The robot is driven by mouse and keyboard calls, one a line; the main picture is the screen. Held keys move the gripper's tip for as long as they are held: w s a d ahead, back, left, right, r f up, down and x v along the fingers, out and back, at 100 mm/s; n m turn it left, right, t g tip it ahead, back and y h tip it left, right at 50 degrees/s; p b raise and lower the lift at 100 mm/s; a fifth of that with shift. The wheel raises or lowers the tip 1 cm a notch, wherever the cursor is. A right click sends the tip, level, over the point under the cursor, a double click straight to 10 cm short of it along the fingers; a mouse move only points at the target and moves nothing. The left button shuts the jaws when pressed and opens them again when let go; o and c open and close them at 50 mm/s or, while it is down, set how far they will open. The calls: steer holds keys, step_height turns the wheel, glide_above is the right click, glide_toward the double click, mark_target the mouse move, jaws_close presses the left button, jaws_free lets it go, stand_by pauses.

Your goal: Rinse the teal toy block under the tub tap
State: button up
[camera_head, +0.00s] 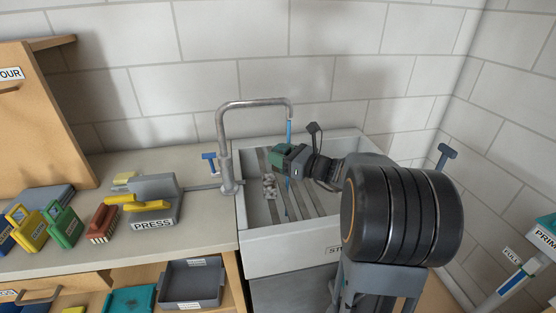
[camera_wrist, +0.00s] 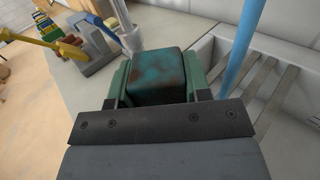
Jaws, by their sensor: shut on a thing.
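The teal toy block (camera_wrist: 157,77) has dark brown stains over its face. My gripper (camera_wrist: 158,90) is shut on it, with a green finger on each side; in the head view my gripper (camera_head: 283,158) is over the tub, under the spout. The tub tap (camera_head: 226,160) has a tall bent spout, and a blue stream of water (camera_head: 289,132) runs from it. In the wrist view the water (camera_wrist: 243,45) passes to the right of the block, close to the right finger; I cannot tell whether it touches the block. In the head view the block is hard to tell from the fingers.
The grey tub (camera_head: 285,258) has slats along its bottom. A blue tap handle (camera_head: 209,157) is left of the spout. The counter (camera_head: 190,228) on the left holds a grey PRESS device (camera_head: 154,204), a brown brush (camera_head: 102,224) and several coloured items. A wall is close on the right.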

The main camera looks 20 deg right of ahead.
steer(key=shift+w+d+f, duration=0.2)
steer(key=shift+w+d, duration=0.35)
steer(key=shift+w, duration=0.2)
steer(key=shift+w+d+f, duration=0.2)
steer(key=shift+w+d, duration=0.4)
steer(key=shift+w, duration=0.2)
steer(key=shift+w+d+f, duration=0.2)
steer(key=shift+w+d, duration=0.35)
steer(key=shift+w, duration=0.2)
steer(key=shift+s+d, duration=0.1)
steer(key=shift+d, duration=0.15)
steer(key=shift+s+d, duration=0.25)
steer(key=shift+w+a, duration=0.15)
steer(key=shift+a, duration=0.05)
steer(key=shift+w+a, duration=0.25)
steer(key=shift+a, duration=0.05)
steer(key=shift+s, duration=0.1)
steer(key=s+a, duration=0.4)
steer(key=s, duration=0.2)
steer(key=shift+s+a, duration=0.15)
steer(key=shift+a, duration=0.2)
